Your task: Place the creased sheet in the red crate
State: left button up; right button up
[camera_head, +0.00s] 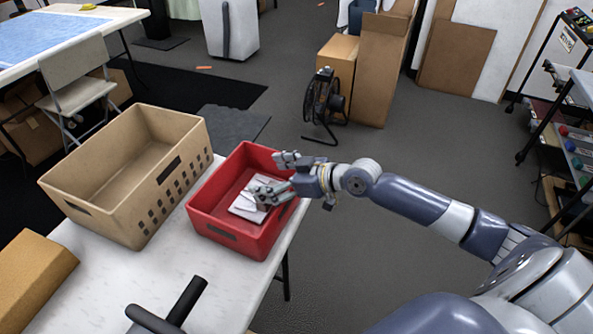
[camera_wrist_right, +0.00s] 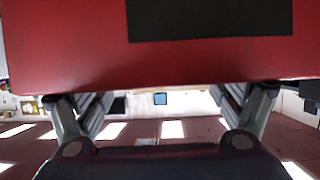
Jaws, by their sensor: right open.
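The red crate (camera_head: 213,226) stands on the white table, beside the tan crate. A white sheet (camera_head: 243,206) lies inside it, low on the floor of the crate; part of it is hidden behind my right gripper. My right gripper (camera_head: 270,176) is open, with its fingers spread over the right side of the red crate. One finger reaches in front of the sheet, and I cannot tell whether it touches it. In the right wrist view, a red crate wall (camera_wrist_right: 70,45) with a dark panel fills the top, between spread fingers. My left gripper is not in view.
A tan crate (camera_head: 108,205) stands left of the red one. A cardboard box (camera_head: 32,280) and a dark handle-like object (camera_head: 165,312) are at the near left of the white table (camera_head: 225,285). A black fan (camera_head: 322,102) stands on the floor beyond.

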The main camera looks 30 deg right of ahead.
jog(key=v, duration=0.9)
jog(key=shift+r, duration=0.35)
jog(key=shift+s+d, duration=0.1)
